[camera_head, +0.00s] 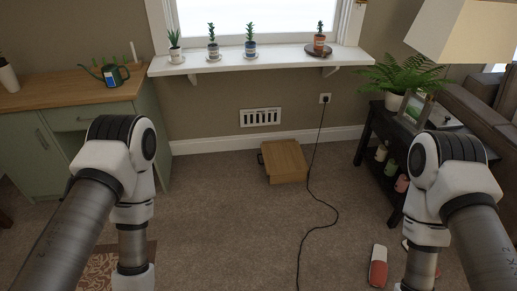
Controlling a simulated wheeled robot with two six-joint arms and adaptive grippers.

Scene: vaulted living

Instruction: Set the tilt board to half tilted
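A light brown wooden board or low box (284,159) rests on the carpet near the back wall, right of the picture's middle. It seems to be the tilt board. Its flat top faces up, and a small dark part, perhaps a handle, shows at its left side. I cannot tell its exact tilt from here. My arms come in at the left and right, and both run out of the bottom of the picture. Neither gripper shows, and neither arm touches the board.
A black cord (335,211) runs from a wall outlet (325,98) across the carpet, right of the board. A green cabinet (72,143) stands left, a dark side table (375,120) right. A red-and-white object (378,268) lies on the floor. Carpet before the board is open.

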